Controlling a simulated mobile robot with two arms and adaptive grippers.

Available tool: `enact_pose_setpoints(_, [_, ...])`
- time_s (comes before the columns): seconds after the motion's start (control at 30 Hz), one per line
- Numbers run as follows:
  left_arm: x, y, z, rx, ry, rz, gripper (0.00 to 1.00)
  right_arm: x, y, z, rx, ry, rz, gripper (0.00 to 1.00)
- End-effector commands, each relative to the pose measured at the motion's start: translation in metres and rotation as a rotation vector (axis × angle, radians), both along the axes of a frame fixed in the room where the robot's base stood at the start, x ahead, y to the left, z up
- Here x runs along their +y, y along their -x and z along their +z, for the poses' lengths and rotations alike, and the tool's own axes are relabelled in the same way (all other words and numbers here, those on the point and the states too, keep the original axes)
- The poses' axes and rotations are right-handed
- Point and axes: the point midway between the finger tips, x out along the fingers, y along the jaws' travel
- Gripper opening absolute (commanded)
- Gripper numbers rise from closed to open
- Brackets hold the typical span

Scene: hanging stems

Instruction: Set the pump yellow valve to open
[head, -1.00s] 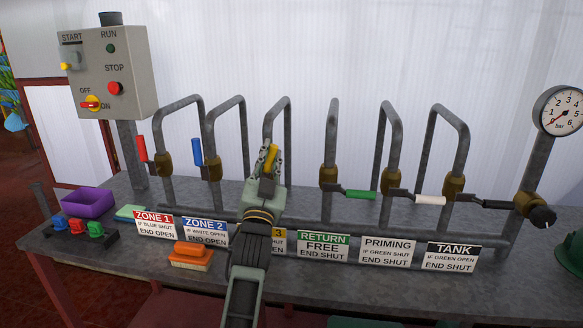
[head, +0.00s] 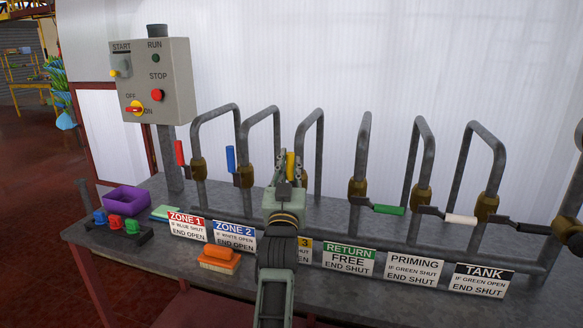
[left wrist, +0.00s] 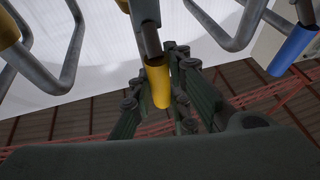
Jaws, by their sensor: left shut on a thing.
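The yellow valve handle (head: 290,163) stands upright on the third pipe from the left, behind the partly hidden Zone 3 sign (head: 304,250). My left gripper (head: 287,172) is shut on this handle. Its arm comes up from the bottom of the head view and hides the valve body. In the left wrist view the yellow handle (left wrist: 158,84) on its grey lever lies between the dark fingers (left wrist: 160,92). My right gripper is not in view.
The red (head: 180,153) and blue (head: 231,159) handles stand upright at the left. The green (head: 388,210), white (head: 461,219) and black (head: 522,225) handles lie sideways at the right. A control box (head: 155,80), purple bin (head: 126,199) and orange sponge (head: 221,255) are at the left.

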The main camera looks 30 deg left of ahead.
Motion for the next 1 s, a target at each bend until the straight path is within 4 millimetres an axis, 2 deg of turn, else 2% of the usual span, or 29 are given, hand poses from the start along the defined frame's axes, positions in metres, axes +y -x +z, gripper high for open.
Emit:
enact_pose_setpoints(0.1, [0.001,0.001,0.002,-0.003,-0.004,0.003,0.00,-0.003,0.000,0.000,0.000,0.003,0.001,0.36])
enact_pose_setpoints(0.13, [0.001,0.001,0.002,-0.003,-0.003,0.004,0.17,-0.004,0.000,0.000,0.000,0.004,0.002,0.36])
enact_pose_setpoints(0.33, [0.001,0.001,0.001,-0.002,-0.003,0.003,0.35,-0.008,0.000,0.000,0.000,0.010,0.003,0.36])
enact_pose_setpoints(0.7, [0.000,0.000,0.005,-0.001,-0.003,0.001,0.36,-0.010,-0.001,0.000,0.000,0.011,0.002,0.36])
enact_pose_setpoints(0.87, [0.000,0.001,0.029,-0.006,-0.004,0.003,0.36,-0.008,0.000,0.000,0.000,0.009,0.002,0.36])
enact_pose_setpoints(1.0, [0.001,0.001,0.057,-0.006,-0.005,0.003,0.36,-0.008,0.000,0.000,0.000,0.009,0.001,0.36])
